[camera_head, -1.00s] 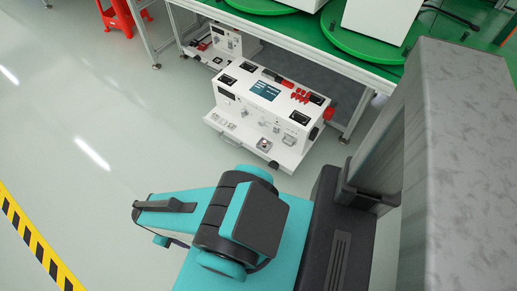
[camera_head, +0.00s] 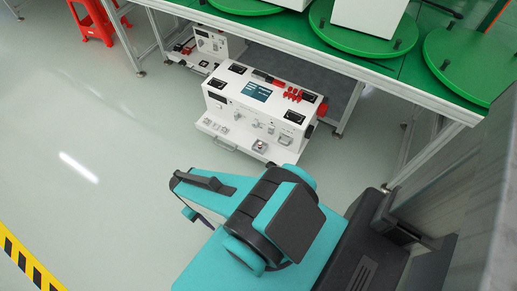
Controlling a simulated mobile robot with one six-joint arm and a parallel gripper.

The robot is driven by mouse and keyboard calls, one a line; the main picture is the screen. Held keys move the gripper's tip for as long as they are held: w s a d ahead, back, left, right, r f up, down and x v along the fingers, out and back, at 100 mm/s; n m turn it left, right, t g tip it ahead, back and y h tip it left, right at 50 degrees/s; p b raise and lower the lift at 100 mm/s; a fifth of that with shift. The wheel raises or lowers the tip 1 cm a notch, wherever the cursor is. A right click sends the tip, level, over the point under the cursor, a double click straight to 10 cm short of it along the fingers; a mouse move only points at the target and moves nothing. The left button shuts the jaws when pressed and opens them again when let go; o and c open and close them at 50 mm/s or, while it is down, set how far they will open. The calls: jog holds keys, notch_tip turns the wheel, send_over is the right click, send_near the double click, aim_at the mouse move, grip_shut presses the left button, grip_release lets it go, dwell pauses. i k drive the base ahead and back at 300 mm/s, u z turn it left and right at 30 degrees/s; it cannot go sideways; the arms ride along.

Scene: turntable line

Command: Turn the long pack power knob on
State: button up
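A long white pack (camera_head: 262,106) stands on the floor by the front of the green-topped table. It has a dark screen, black sockets and red parts on its top, and small knobs and switches along its front ledge. Which of these is the power knob, and how it is set, is too small to tell. My teal and black arm is folded in front of the pack, in the lower middle of the view, apart from it. My gripper's fingers cannot be made out.
A smaller white unit (camera_head: 212,42) stands behind the pack at left. The table (camera_head: 300,40) carries green turntables (camera_head: 468,62) with white boxes. A red stool (camera_head: 92,22) stands at the far left. Yellow-black tape (camera_head: 28,266) marks the floor at lower left. The left floor is clear.

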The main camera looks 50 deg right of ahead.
aim_at(237, 115)
jog(key=u, duration=0.65)
jog(key=k, duration=0.1)
jog(key=z, duration=2.1)
jog(key=k, duration=0.9)
jog(key=u, duration=0.1)
jog(key=i, duration=0.85)
jog(key=z, duration=0.05)
